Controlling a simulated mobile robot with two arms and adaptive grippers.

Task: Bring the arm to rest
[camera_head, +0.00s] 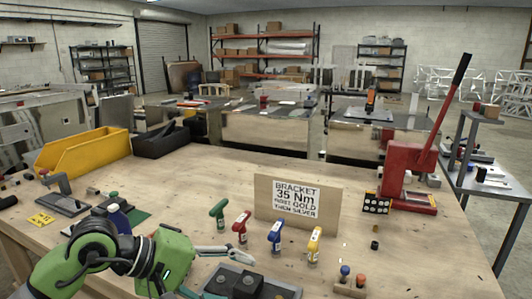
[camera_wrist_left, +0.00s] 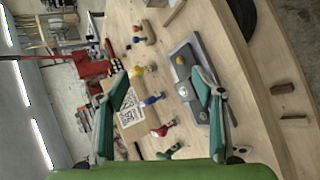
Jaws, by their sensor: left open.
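My left arm, green and black, comes in at the lower left of the head view. Its gripper (camera_head: 226,253) is above the wooden bench near the front edge, right of the green wrist. In the left wrist view the two teal fingers (camera_wrist_left: 155,60) are spread wide apart with nothing held between them. The bench, a grey plate and small bottles show beyond the fingers. My right gripper is in neither view.
Green, red (camera_head: 241,230), blue (camera_head: 276,238) and yellow (camera_head: 314,246) tools stand before a lettered sign (camera_head: 297,205). A dark plate fixture (camera_head: 250,284) lies at the front. A yellow bin (camera_head: 84,152) is back left; a red press (camera_head: 408,180) stands right.

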